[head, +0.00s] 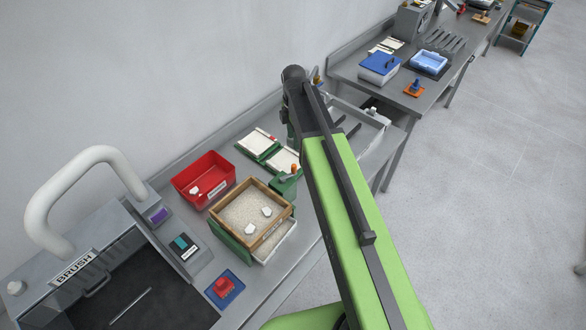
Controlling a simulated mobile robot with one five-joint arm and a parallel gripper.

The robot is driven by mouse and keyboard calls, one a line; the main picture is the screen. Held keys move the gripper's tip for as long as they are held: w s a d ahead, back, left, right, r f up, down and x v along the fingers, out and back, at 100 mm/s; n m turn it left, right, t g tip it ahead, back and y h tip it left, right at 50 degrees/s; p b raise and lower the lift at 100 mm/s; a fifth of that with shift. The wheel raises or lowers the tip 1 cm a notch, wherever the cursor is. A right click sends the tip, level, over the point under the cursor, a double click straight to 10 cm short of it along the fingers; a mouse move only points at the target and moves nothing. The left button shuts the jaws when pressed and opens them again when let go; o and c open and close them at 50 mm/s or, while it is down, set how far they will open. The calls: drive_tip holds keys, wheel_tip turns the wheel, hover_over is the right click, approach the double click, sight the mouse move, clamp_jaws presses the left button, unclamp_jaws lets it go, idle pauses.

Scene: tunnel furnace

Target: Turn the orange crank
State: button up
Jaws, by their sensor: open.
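A small orange knob (294,169), which looks like the handle of the orange crank, sits on a green bracket (284,188) beside the wooden sieve box. The rest of the crank is hard to make out at this size. My arm reaches up from the bottom right and passes just right of the knob. Two dark prongs that look like the fingers of my gripper (347,126) show right of the arm, apart and with nothing seen between them. They are above and to the right of the knob, not touching it. The gripper's body is hidden behind my arm.
A wooden sieve box (250,212) with pale grains and white lumps stands below the knob. A red bin (204,180) and white-topped green trays (258,144) are nearby. Another bench (400,80) stands behind; the floor at right is clear.

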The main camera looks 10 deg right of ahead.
sight(294, 165)
wheel_tip(294, 165, down, 17)
drive_tip(key=b, duration=1.6)
drive_tip(key=shift+r, duration=0.15)
clamp_jaws()
